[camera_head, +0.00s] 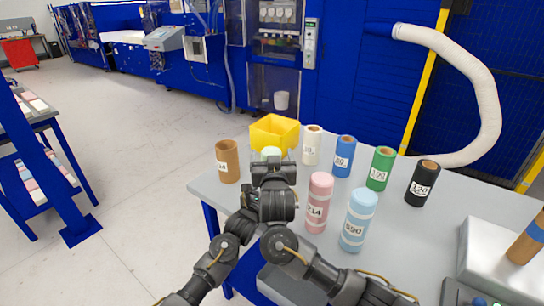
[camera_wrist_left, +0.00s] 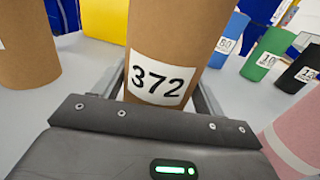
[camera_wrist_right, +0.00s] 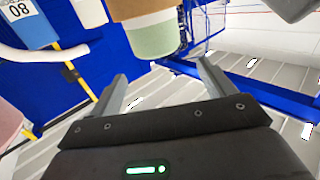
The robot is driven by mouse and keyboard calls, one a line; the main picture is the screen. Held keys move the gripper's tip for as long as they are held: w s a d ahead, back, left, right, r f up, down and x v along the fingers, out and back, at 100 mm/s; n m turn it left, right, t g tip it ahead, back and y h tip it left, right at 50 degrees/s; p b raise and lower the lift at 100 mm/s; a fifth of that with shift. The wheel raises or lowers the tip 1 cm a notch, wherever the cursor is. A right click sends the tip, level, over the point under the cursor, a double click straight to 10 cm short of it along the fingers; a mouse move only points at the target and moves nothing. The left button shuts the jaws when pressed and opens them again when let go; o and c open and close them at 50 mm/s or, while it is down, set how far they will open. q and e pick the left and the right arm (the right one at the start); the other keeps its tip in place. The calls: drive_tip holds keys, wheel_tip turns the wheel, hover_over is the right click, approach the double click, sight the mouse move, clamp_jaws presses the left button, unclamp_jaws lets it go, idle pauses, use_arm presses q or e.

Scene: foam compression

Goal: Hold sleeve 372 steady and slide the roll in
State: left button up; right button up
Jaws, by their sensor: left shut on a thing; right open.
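Sleeve 372 (camera_wrist_left: 165,38) is a brown cardboard tube with a white number label. My left gripper (camera_wrist_left: 160,88) is shut on it near the label. The pale green roll (camera_wrist_right: 152,38) sticks out of the sleeve's end in the right wrist view, a short length showing; how deep it sits inside is hidden. Its pale top also shows in the head view (camera_head: 271,152), above the grippers. My right gripper (camera_wrist_right: 160,85) is open and empty, close to the roll but apart from it. In the head view my left gripper is mostly hidden behind the right.
A yellow bin (camera_head: 275,133) stands behind the grippers. A brown tube (camera_head: 228,161) stands left. White (camera_head: 312,146), blue (camera_head: 345,157), green (camera_head: 382,169) and black (camera_head: 422,184) rolls line the table's back. Pink (camera_head: 318,203) and light blue (camera_head: 357,220) rolls stand close on the right.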

use_arm(q)
drive_tip(key=o, duration=1.1)
